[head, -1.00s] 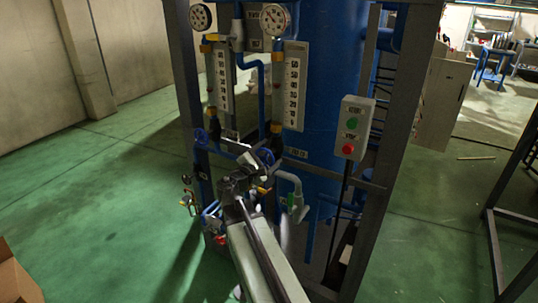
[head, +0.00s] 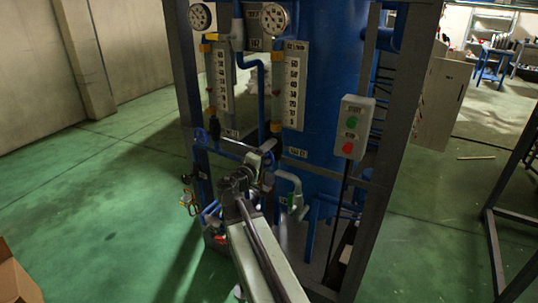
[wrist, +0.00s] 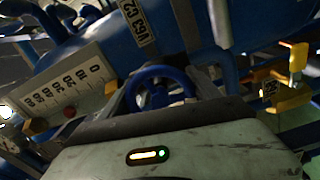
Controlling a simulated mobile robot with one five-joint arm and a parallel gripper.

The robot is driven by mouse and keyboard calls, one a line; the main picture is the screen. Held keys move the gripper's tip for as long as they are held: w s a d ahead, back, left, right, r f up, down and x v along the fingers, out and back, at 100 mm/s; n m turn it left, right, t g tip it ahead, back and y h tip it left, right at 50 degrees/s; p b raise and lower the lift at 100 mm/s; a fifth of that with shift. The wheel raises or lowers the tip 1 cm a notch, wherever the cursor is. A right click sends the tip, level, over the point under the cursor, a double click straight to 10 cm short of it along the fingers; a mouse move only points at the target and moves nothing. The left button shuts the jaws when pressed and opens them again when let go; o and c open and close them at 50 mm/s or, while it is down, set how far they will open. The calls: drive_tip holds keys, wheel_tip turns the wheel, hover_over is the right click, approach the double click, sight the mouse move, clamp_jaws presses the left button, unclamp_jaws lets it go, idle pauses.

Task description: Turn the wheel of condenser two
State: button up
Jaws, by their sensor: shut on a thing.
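The blue handwheel (wrist: 158,72) shows in the middle of the wrist view, between the fingers of my gripper (wrist: 163,92). My gripper is shut on the wheel; the exact finger contact is partly hidden by its pale body. A label that seems to end in C2 (wrist: 142,27) is on the blue pipework above the wheel. In the head view my gripper (head: 266,152) is at the front of the blue rig, below the right-hand flow scale, and it mostly hides the wheel there.
The right flow scale (head: 291,85) and a pressure gauge (head: 275,18) are above my gripper. A control box (head: 352,127) with green and red buttons hangs to the right. Green floor (head: 105,200) is open at left.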

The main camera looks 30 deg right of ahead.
drive_tip(key=m, duration=0.4)
drive_tip(key=shift+f+m, duration=0.1)
drive_tip(key=shift+m, duration=2.1)
drive_tip(key=o, duration=1.4)
drive_tip(key=v, duration=0.7)
drive_tip(key=shift+s+a, duration=0.2)
drive_tip(key=shift+a, duration=0.15)
